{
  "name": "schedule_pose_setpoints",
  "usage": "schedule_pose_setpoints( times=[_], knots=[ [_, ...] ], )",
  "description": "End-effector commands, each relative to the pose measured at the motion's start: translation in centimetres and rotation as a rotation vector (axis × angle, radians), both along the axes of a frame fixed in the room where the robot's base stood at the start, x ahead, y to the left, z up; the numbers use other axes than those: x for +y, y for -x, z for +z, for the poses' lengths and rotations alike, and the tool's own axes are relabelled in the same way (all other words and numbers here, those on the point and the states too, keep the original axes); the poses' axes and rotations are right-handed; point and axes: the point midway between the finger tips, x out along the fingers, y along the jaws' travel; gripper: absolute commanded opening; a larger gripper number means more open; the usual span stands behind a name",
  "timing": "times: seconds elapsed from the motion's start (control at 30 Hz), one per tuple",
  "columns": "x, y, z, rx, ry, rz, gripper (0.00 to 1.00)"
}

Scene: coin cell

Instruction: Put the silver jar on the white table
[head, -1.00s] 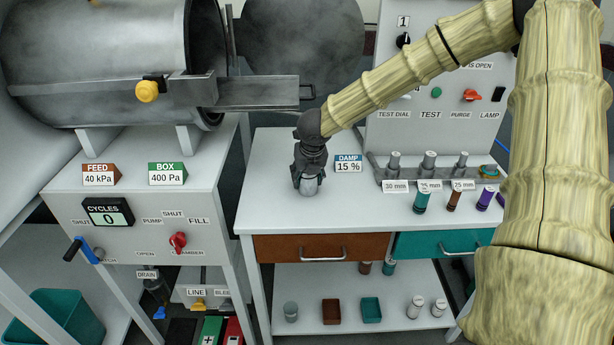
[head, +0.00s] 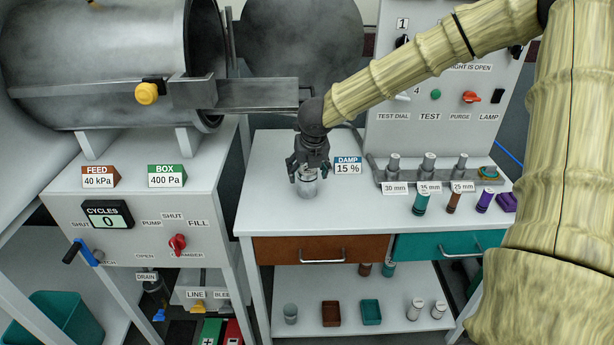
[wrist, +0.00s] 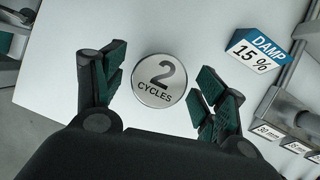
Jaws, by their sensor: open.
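The silver jar (head: 308,187) stands upright on the white table (head: 275,215), near its left part. Its round lid, marked "2 CYCLES", faces the camera in the wrist view (wrist: 159,81). My gripper (head: 307,175) is just above the jar with its fingers spread. In the wrist view the two green-padded fingers (wrist: 160,92) stand apart on either side of the lid, with a gap on both sides. The gripper hides the upper part of the jar in the head view.
A "DAMP 15 %" sign (head: 347,166) stands right of the jar. A rack with posts (head: 428,176) and several coloured cylinders (head: 421,202) are farther right. The steel chamber with its tray (head: 258,93) is at the back left. The table's front left is clear.

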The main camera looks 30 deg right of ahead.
Motion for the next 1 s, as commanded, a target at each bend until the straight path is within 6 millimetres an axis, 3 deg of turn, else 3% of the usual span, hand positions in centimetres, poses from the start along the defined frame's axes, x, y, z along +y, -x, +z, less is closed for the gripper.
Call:
schedule_pose_setpoints(
  times=[0.07, 0.6, 0.8, 1.0],
  knots=[
    [0.2, 0.4, 1.0, -0.002, 0.000, 0.000, 0.72],
    [3.2, 9.0, 0.7, 0.000, 0.000, 0.002, 0.72],
    [3.9, 10.9, 0.7, 0.000, -0.001, 0.001, 0.72],
    [4.1, 11.7, 0.7, 0.001, 0.000, 0.000, 0.72]
  ],
)
